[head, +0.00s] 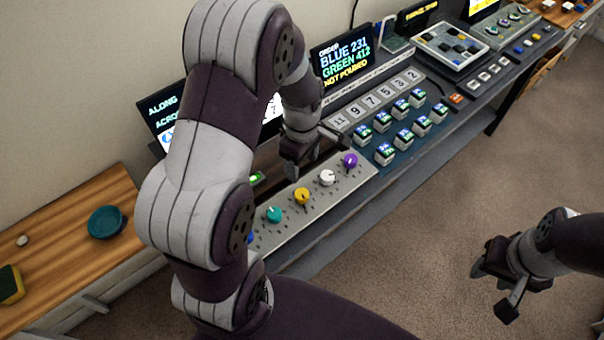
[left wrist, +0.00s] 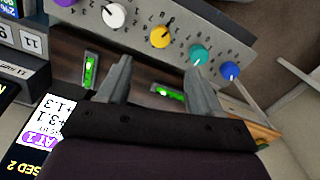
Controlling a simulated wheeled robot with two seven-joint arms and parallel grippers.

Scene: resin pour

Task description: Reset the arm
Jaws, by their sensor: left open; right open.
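My left arm reaches across the console in the head view, and its gripper (head: 305,160) is over the area behind the knob panel (head: 290,218). In the left wrist view the left gripper (left wrist: 158,72) has its two fingers apart with nothing between them. Its fingertips are near the yellow knob (left wrist: 161,37) and teal knob (left wrist: 199,54); I cannot tell whether they touch the panel edge. My right gripper (head: 491,289) is open and empty over the carpet at the right.
Purple knob (head: 349,161) and white knob (head: 327,178) are on the panel. Two green levels (left wrist: 90,70) (left wrist: 168,92) lie behind it. Several labelled cubes (head: 404,135) stand right of it. A screen (head: 345,60) reads "NOT POURED". A wooden table (head: 60,240) holds a teal dish (head: 106,222).

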